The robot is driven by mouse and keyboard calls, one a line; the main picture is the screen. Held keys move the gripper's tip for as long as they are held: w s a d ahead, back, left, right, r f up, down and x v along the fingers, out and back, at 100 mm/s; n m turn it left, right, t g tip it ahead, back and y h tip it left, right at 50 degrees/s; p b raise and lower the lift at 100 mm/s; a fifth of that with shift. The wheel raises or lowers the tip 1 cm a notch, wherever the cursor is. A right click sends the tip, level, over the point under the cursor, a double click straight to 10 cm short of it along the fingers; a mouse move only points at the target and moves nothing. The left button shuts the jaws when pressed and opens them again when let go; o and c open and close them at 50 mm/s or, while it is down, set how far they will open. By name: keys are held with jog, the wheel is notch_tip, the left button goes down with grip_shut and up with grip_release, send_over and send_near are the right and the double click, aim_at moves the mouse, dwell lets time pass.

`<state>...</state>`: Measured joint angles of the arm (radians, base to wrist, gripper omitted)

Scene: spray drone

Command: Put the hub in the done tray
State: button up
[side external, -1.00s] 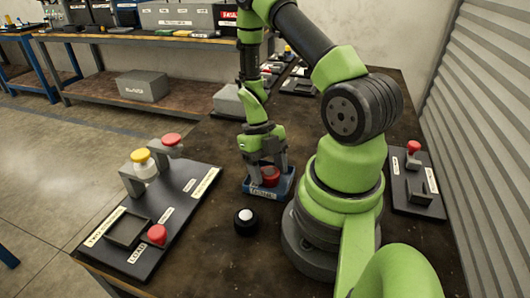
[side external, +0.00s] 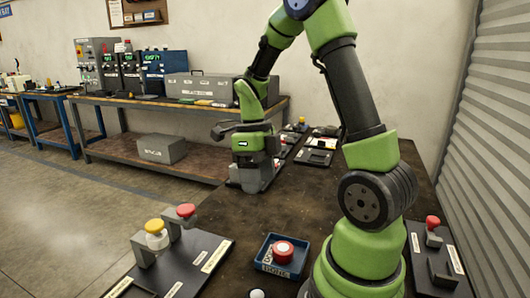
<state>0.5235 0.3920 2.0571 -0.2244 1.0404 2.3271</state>
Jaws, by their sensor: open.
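The hub appears to be the round red piece with a pale top (side external: 284,248). It sits inside a small blue tray (side external: 264,264) with white labels on its rim, probably the done tray, though the lettering is hard to read. My gripper (side external: 258,168) is up and away from the tray, towards the back of the table, in front of or beside a grey block. Its jaws are open and hold nothing that I can see. The fingertips are hard to make out against the grey block.
A black fixture board (side external: 196,262) with yellow-topped (side external: 154,227) and red-topped (side external: 186,211) pieces lies at left. Another board with a red knob (side external: 432,222) is at right. A white-topped round piece (side external: 257,294) is cut by the bottom edge. Bare tabletop lies behind the tray.

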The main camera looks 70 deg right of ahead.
jog(key=s+a+r+n+t, duration=0.3)
jog(key=a+r+n, duration=0.3)
jog(key=n, duration=1)
jog(key=s+a+r+n+t, duration=0.3)
jog(key=a+r+n+t, duration=0.3)
jog(key=n, duration=1)
jog(key=shift+s+a+r, duration=0.25)
jog(key=shift+a+r, duration=0.5)
jog(key=shift+a, duration=0.25)
